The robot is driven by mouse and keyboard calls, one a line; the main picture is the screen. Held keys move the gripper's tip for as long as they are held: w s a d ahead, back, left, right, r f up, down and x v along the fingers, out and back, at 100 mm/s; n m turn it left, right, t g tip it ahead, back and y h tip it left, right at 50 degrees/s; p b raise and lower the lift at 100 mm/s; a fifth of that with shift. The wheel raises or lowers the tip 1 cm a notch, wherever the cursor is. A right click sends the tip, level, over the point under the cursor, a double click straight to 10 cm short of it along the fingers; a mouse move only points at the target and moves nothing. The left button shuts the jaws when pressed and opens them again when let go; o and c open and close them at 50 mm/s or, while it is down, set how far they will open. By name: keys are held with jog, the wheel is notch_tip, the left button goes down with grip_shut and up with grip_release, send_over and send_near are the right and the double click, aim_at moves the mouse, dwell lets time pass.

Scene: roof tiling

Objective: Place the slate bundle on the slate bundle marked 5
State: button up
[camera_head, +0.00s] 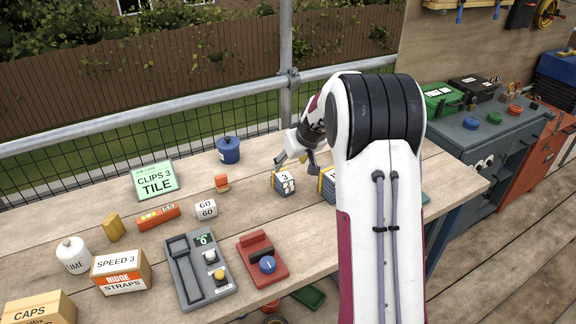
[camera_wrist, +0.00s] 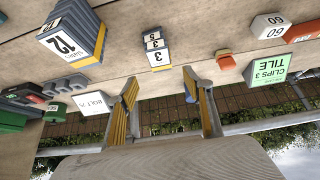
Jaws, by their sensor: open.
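My gripper (camera_head: 297,160) is open and empty, near the small bundle. Its fingers (camera_wrist: 166,100) are apart, with nothing between them.
Left of the bundles are an orange-red block (camera_head: 221,183), a blue pot (camera_head: 228,150), a 60-marked block (camera_head: 206,209) and a green CLIPS 3 TILE box (camera_head: 156,180). A railing (camera_head: 180,117) runs behind.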

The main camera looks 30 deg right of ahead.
jog(key=shift+v, duration=1.35)
jog(key=s+a+r, duration=1.3)
jog(key=s+a, duration=0.3)
jog(key=s, duration=0.1)
jog(key=s+a+f, duration=0.1)
jog(key=s+a, duration=0.2)
jog(key=s, duration=0.8)
jog(key=s+a+g, duration=0.1)
jog(key=s+a, duration=0.1)
jog(key=s, duration=1)
jog(key=shift+s+a+f, duration=0.15)
jog(key=shift+a+f, duration=0.25)
